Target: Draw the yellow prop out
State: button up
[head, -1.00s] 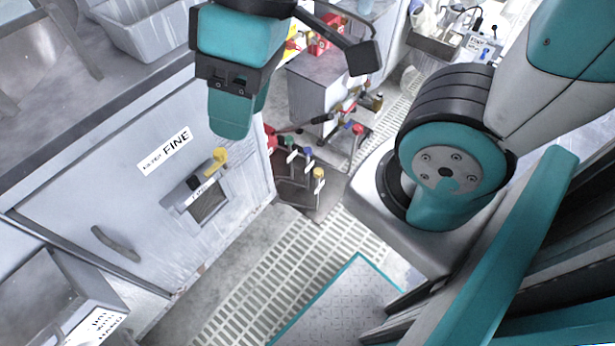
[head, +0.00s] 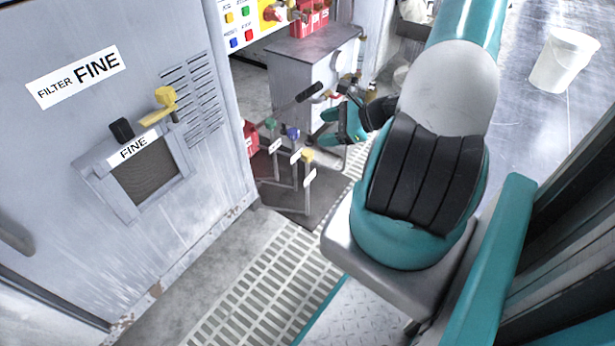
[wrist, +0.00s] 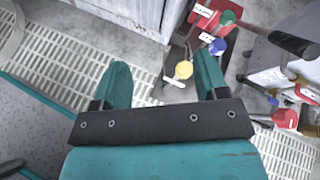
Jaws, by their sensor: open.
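The yellow prop, an upright rod with a yellow knob (head: 308,156) and a white tag, stands at the front of a row with a blue-topped prop (head: 293,133) and a green-topped prop (head: 270,124). My gripper (head: 335,126) is open and empty in the head view, right of and beyond the row. In the wrist view the yellow knob (wrist: 183,69) shows between my fingertips (wrist: 163,78), nearer the right finger. It is not gripped; how far below the fingers it lies is unclear. Blue (wrist: 218,46) and green (wrist: 228,17) knobs lie beyond the right finger.
A grey FINE filter cabinet (head: 60,170) with another yellow handle (head: 165,97) stands left. A grey cabinet (head: 310,75) is behind the props. A black-handled lever (wrist: 292,45) and red valve (wrist: 286,118) are right in the wrist view. Grated floor (head: 250,290) is clear in front.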

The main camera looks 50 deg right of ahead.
aim_at(309, 153)
jog(key=s+d+f+m+t+h+b, duration=0.1)
jog(key=s+d+f+m+h+b, duration=0.1)
jog(key=s+d+f+m, duration=0.3)
jog(key=s+f+m+t+h+b, duration=0.1)
jog(key=f+m+h+b, duration=0.1)
jog(key=f, duration=0.4)
jog(key=b+x, duration=0.5)
jog(key=x, duration=1)
jog(key=shift+w+f, duration=0.15)
jog(key=shift+w, duration=0.2)
jog(key=shift+w+f+m+b, duration=0.15)
jog(key=shift+w+m+b, duration=0.2)
jog(key=shift+w, duration=0.35)
jog(key=shift+c, duration=0.4)
